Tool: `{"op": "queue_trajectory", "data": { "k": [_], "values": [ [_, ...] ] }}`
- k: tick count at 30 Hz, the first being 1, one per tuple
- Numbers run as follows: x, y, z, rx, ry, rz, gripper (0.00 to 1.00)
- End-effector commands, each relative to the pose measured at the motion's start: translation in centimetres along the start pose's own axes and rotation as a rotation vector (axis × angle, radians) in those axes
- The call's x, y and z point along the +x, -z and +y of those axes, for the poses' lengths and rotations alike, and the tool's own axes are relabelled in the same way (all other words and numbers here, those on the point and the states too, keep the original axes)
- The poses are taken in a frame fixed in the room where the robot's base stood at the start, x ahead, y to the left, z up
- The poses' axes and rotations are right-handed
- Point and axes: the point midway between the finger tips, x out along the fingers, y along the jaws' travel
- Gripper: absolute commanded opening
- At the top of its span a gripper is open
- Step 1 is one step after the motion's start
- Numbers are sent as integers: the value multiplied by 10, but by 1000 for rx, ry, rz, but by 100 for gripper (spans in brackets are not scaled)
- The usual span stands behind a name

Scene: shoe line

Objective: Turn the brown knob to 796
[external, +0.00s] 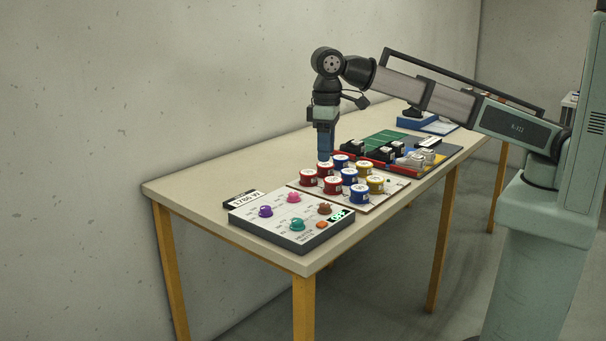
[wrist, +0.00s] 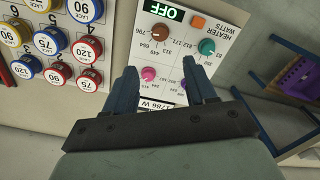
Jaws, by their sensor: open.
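The brown knob (external: 325,208) is on the grey heater panel (external: 270,232) near the table's front end. In the wrist view, the brown knob (wrist: 160,32) has printed numbers around it, with 796 at its left. Its pointer direction is too small to tell. My gripper (external: 324,158) points down above the round lace tins, behind the panel in the external view. In the wrist view my gripper (wrist: 160,66) is open and empty, its two fingers apart over the panel, and the brown knob shows beyond the fingertips, untouched.
The panel also has teal (wrist: 206,46), pink (wrist: 148,74) and purple (external: 265,211) knobs, an orange button (wrist: 198,22) and a display (wrist: 163,10) reading OFF. A label plate (external: 244,198) sits behind it. Several red, blue and yellow tins (external: 333,185) stand alongside.

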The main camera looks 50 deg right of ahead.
Motion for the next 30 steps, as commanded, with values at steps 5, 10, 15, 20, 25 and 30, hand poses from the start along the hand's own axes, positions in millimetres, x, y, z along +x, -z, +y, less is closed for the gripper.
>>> {"op": "queue_trajectory", "data": {
  "k": [5,10,15,20,25,30],
  "values": [
    [-1,0,0,0,0,0,56],
    [0,0,0,18,0,0,56],
    [0,0,0,110,0,0,56],
    [7,0,0,121,0,0,56],
    [27,-1,0,121,-1,-1,56],
    [55,-1,0,120,-1,-1,56]
  ]
}}
